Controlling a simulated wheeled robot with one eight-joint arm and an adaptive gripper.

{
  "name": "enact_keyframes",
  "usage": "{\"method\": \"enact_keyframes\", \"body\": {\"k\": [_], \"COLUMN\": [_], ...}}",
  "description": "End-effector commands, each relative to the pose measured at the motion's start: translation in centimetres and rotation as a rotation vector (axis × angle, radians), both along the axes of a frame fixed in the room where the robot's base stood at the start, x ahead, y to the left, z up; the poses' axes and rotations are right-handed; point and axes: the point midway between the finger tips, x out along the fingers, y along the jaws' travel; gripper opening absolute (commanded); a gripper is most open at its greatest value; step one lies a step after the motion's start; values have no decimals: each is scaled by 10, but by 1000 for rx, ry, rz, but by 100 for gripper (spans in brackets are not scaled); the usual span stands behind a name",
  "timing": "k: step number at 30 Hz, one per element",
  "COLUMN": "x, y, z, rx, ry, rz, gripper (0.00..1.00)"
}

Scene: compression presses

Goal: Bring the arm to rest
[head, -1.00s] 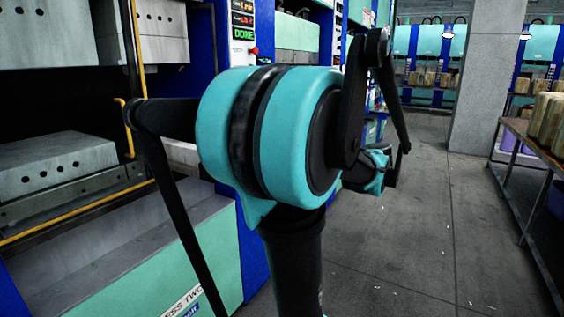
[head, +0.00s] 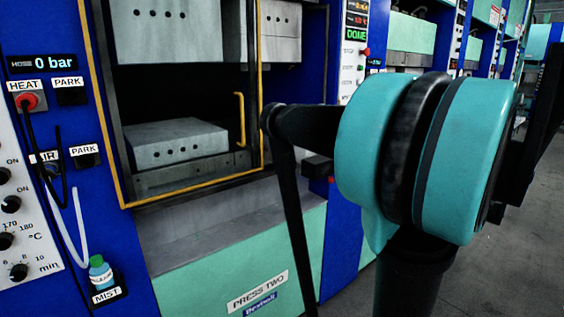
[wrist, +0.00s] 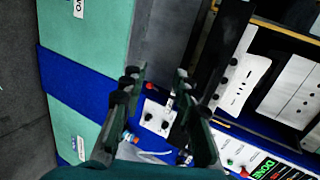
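My arm, with its large teal joint, stands at the right of the head view, in front of the presses. My gripper is not visible in the head view. In the wrist view my gripper (wrist: 157,78) has its two dark fingers spread apart. I see nothing held between them; a panel with knobs shows beyond the gap. Press two (head: 230,245) stands left of my arm, with its grey platens (head: 170,142) behind a yellow-edged frame with a yellow handle (head: 240,118). Whether a clear guard fills that frame I cannot tell.
A blue panel at left carries a 0 bar display (head: 46,64), a red plug (head: 30,101) at HEAT, hanging hoses and a bottle (head: 101,272) at MIST. A DONE display (head: 357,33) is on the column beyond. Grey floor (head: 510,260) shows at right.

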Motion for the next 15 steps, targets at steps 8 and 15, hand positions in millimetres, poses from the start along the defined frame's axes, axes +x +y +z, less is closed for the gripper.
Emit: {"method": "enact_keyframes", "body": {"k": [8, 15], "x": [-32, -76], "y": [86, 117], "z": [-123, -203], "rx": [-341, -693], "ry": [199, 263], "rz": [190, 346], "gripper": [30, 30]}}
